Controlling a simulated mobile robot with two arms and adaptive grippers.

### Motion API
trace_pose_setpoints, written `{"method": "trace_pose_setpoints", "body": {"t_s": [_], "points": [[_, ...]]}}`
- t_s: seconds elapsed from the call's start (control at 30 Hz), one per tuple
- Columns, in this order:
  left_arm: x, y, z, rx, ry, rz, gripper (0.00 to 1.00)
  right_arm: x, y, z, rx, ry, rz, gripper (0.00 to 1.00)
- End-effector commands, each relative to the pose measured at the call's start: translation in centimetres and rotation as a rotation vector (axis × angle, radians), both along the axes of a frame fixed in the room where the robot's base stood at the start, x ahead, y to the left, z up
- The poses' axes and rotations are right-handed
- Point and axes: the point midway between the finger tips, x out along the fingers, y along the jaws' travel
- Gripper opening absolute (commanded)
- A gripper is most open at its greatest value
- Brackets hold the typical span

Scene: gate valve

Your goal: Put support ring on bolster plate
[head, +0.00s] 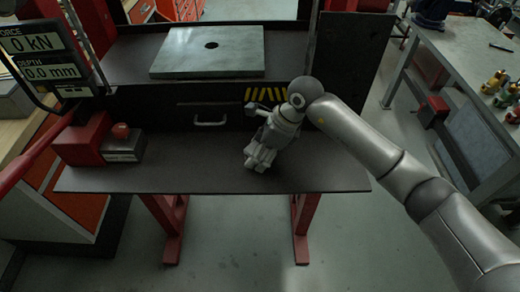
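The bolster plate (195,62) is a flat grey-green slab with a dark round hole, lying on the press bed in the upper part of the head view. Nothing sits on it. My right gripper (256,165) points down over the dark front shelf, below and to the right of the plate. Its fingers are small and bunched in this view, so I cannot tell whether they are open or shut. I see no support ring; anything between or behind the fingers is hidden. My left gripper is out of view.
The dark front shelf (210,172) has free room left of my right gripper. A red block-like unit (84,140) stands at its left end. The force and depth display (42,55) stands upper left. A workbench (465,85) with small colored items is at right.

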Motion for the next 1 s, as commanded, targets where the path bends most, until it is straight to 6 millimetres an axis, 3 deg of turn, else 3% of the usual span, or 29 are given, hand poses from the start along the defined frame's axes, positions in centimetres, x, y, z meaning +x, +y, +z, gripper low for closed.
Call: {"method": "trace_pose_setpoints", "body": {"t_s": [0.1,0.13,0.3,0.77,1.0], "points": [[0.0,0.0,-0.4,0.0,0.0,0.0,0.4,0.1,0.0,-0.2,0.002,-0.003,0.0,0.16],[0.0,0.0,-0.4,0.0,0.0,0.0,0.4,0.0,0.0,-0.3,0.0,0.0,0.0,0.62],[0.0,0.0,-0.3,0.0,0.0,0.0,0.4,0.0,0.0,-0.2,0.0,0.0,0.0,0.82],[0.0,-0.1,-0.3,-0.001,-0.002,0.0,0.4,0.1,-0.3,0.4,0.0,-0.003,-0.001,0.82],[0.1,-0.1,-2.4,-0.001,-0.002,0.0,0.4,-0.3,-2.3,4.7,0.0,-0.007,-0.001,0.82]]}}
